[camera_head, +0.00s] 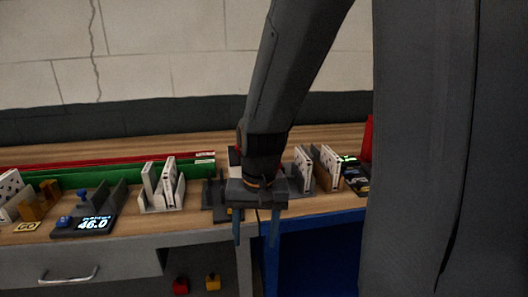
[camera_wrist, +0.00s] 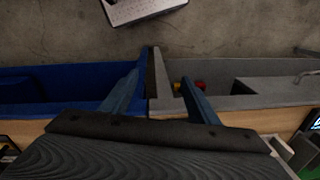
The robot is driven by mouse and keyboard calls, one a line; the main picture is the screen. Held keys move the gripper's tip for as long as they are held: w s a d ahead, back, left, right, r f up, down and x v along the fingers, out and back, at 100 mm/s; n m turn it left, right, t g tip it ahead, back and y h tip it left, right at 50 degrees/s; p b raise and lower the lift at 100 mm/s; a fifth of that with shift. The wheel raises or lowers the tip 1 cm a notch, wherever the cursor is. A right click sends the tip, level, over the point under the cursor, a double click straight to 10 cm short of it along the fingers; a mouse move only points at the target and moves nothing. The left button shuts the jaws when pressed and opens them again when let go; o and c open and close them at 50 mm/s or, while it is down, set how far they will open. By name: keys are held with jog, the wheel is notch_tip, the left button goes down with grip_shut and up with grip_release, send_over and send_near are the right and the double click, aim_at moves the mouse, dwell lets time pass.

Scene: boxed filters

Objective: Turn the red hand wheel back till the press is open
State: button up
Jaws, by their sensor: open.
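I cannot make out the red hand wheel or the press for certain in either view. A red upright part (camera_head: 367,139) shows at the back right of the bench in the head view, partly hidden by a dark column of mine. My gripper (camera_head: 255,236) points down at the bench's front edge, with its two blue fingers apart and nothing between them. In the wrist view my gripper (camera_wrist: 161,82) is open over the joint between the blue and grey bench fronts. The bench behind my gripper and forearm is hidden.
White filters stand in a light rack (camera_head: 161,206) and in racks right of my gripper. A scale display (camera_head: 92,225) reads 46.0. Green and red bins (camera_head: 130,174) line the back. A grey drawer (camera_head: 68,273) is below. A pale slotted object (camera_wrist: 145,8) lies on the floor.

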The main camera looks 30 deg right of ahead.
jog(key=w+d+r+m+t+y+p, duration=0.15)
jog(key=w+d+r+m+p, duration=0.35)
jog(key=w+d+r+m, duration=0.5)
jog(key=w+d+r+m+t+y+p, duration=0.15)
jog(key=w+d+r+m+p, duration=0.5)
jog(key=m, duration=0.75)
jog(key=shift+h, duration=0.4)
jog(key=shift+s+d+f+x, duration=0.1)
jog(key=shift+d+x, duration=0.2)
jog(key=shift+x, duration=1.15)
jog(key=shift+s+d+f+x, duration=0.1)
jog(key=shift+d+x, duration=0.2)
jog(key=shift+x, duration=1.15)
jog(key=shift+d+f+x, duration=0.1)
jog(key=shift+d+x, duration=0.25)
jog(key=shift+x, duration=1.05)
jog(key=c, duration=1)
